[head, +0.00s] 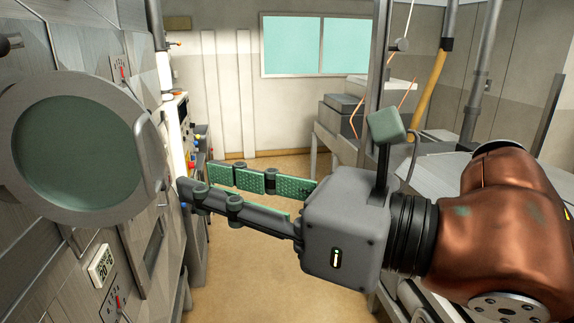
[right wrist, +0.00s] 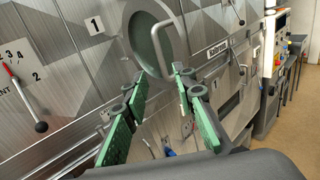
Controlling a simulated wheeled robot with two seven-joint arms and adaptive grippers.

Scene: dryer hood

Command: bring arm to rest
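My right gripper (head: 200,182) reaches in from the right in the head view, its long green-padded fingers pointing left towards the machine front. In the right wrist view the fingers (right wrist: 160,75) stand apart with nothing between them. A round hatch (head: 78,155) with dark green glass and a grey rim fills the left of the head view. It also shows in the right wrist view (right wrist: 146,30), with a pale bar handle (right wrist: 157,42) just beyond the fingertips. I cannot tell the exact gap between fingertips and handle. My left gripper is in neither view.
A bench with grey boxes (head: 345,103) stands at the back right. Tan floor (head: 240,270) lies open between them.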

